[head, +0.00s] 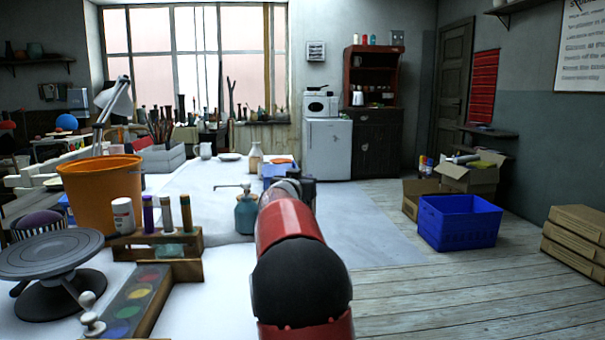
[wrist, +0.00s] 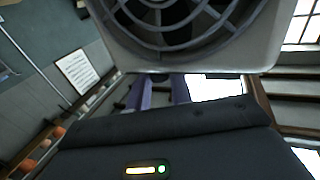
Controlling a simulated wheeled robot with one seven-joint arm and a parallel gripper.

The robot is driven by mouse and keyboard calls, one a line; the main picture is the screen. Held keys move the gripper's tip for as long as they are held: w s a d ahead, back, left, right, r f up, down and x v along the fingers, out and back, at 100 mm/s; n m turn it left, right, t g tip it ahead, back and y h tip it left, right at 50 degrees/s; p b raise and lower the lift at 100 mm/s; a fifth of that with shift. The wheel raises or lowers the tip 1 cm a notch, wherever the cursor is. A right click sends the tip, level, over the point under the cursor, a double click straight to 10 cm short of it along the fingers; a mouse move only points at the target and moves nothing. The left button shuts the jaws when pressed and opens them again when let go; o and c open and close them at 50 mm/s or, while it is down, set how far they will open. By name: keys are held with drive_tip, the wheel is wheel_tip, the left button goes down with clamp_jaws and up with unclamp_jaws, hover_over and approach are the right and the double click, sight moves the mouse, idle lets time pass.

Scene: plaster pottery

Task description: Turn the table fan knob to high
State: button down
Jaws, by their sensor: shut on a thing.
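The table fan (wrist: 190,50) fills the top of the wrist view. Its round grey grille is set in a pale square housing. My gripper (wrist: 162,84) is at the lower edge of this housing, with two bluish fingers reaching up behind my dark wrist body. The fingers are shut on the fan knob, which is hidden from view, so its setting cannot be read. In the head view my red and black arm reaches forward over the white table and hides the gripper. I cannot make out the fan there.
An orange bucket (head: 100,195), a wooden rack of tubes (head: 160,242), a paint tray (head: 140,300) and a turntable (head: 50,255) stand left of my arm. A teal pump bottle (head: 246,213) is close beside it. A blue crate (head: 459,222) sits on the floor at right.

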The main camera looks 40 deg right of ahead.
drive_tip(key=shift+w+a+f+m+g+h, duration=0.1)
drive_tip(key=shift+w+a+m+g+h, duration=0.05)
drive_tip(key=shift+m+g+h, duration=0.55)
drive_tip(key=shift+g, duration=0.3)
drive_tip(key=c, duration=1.2)
unclamp_jaws()
drive_tip(key=shift+c, duration=0.2)
drive_tip(key=shift+s+d+f+n+t+y+b, duration=0.1)
drive_tip(key=shift+s+d+n+t+y+b, duration=0.1)
drive_tip(key=shift+n+t+y+b, duration=0.35)
drive_tip(key=shift+s+d+f+n+t+y+b, duration=0.1)
drive_tip(key=shift+s+d+n+t+y+b, duration=0.1)
drive_tip(key=shift+n+t+y, duration=0.55)
drive_tip(key=n+t+y+b, duration=0.2)
drive_tip(key=t+b, duration=0.1)
drive_tip(key=b, duration=0.1)
drive_tip(key=shift+y+b, duration=0.4)
drive_tip(key=shift+n+t+b, duration=0.3)
